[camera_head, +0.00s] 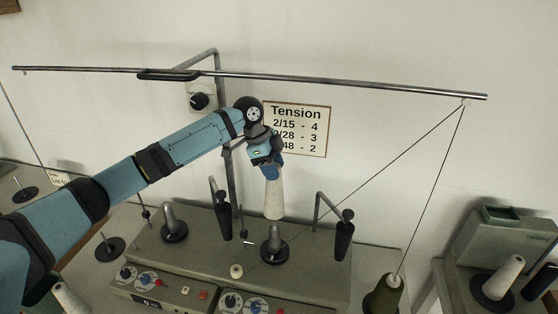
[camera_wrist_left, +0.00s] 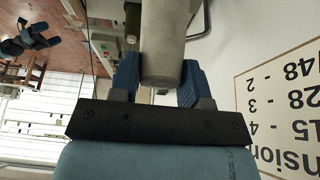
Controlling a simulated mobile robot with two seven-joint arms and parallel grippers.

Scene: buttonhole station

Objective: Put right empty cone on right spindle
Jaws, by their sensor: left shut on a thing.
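My left gripper (camera_head: 271,166) is shut on a pale empty cone (camera_head: 274,200), which hangs below it, nearly upright. In the left wrist view the grey-looking cone (camera_wrist_left: 165,35) sits between the two blue fingers of the gripper (camera_wrist_left: 158,75). In the head view the cone's lower end shows just above the tip of the right spindle (camera_head: 272,246), a grey peg on a black round base. The cone and spindle look apart; their depth offset is hard to judge. The left spindle (camera_head: 173,224) stands bare. My right gripper is not in view.
Black tensioner posts (camera_head: 223,222) and (camera_head: 344,238) flank the right spindle on the grey machine (camera_head: 320,285). A small white spool (camera_head: 236,271) stands in front. A green thread cone (camera_head: 384,297) at right feeds thread up to the overhead bar (camera_head: 350,84). A Tension sign (camera_head: 305,140) hangs behind.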

